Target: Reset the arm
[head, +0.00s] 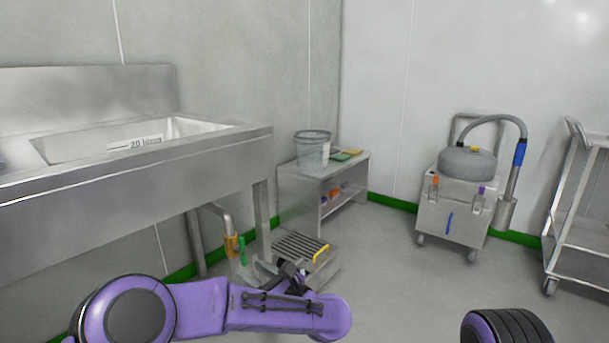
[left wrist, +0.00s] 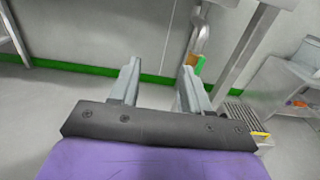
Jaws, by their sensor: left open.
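My left arm, purple, reaches in from the bottom left of the head view and lies across the lower middle, in front of the sink.
A steel sink (head: 230,165) fills the left. A slatted step (head: 308,258) stands on the floor below it. A steel shelf (head: 345,170) holds a clear bucket (head: 312,152). A wheeled vacuum (head: 455,205) and a steel cart (head: 585,240) stand right. The middle floor is clear.

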